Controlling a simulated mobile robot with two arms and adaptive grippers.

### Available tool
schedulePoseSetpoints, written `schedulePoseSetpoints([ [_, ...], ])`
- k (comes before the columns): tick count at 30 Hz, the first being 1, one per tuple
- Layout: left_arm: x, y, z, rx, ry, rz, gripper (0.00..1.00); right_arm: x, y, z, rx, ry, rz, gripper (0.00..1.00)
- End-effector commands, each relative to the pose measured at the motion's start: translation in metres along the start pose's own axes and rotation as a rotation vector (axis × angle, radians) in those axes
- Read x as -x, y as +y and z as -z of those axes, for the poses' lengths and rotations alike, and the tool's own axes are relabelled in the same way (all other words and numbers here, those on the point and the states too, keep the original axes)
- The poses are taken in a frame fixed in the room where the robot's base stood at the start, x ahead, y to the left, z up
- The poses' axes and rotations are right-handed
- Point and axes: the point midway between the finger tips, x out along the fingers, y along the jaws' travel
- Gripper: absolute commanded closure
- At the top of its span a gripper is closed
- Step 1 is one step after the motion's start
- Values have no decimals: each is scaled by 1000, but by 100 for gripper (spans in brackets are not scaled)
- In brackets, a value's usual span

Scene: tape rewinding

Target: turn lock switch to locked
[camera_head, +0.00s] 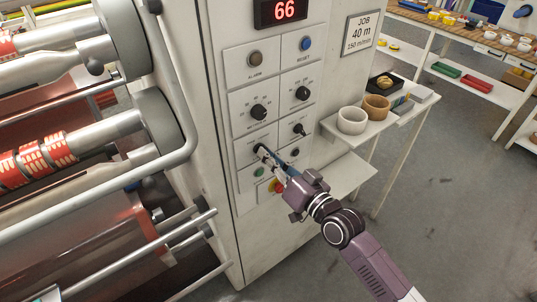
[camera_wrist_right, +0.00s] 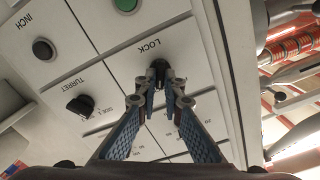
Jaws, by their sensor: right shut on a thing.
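The lock switch is a small black knob on the pale control panel (camera_head: 241,198), under the printed LOCK label (camera_wrist_right: 150,46) in the right wrist view. My right gripper (camera_head: 264,153) reaches the panel from the lower right. In the right wrist view its two blue-padded fingers (camera_wrist_right: 160,98) close on the lock switch (camera_wrist_right: 158,66). The fingertips hide much of the knob, so I cannot tell which position it points to. My left gripper is not in view.
Near my fingers are the black turret switch (camera_wrist_right: 80,105), a green button (camera_head: 258,172) and a red stop button (camera_head: 278,187). Two dials sit above. Rollers and rails (camera_head: 172,150) stand left. A side shelf with a white bowl (camera_head: 351,120) stands right. Floor is open at lower right.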

Motion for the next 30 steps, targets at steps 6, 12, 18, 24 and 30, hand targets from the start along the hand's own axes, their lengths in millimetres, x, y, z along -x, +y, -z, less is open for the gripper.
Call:
schedulePoseSetpoints([
  [6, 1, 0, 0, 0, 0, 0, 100, 0, 0, 1, -51, 1, 0, 100],
  [12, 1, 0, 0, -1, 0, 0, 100, 0, 0, 0, -64, 1, 0, 100],
  [18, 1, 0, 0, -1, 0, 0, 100, 0, 0, 1, -64, 2, 0, 100],
  [24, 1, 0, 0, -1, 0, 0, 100, 0, 0, 1, -63, 1, 0, 78],
  [30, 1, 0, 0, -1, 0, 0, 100, 0, 0, 0, -62, 1, 0, 75],
])
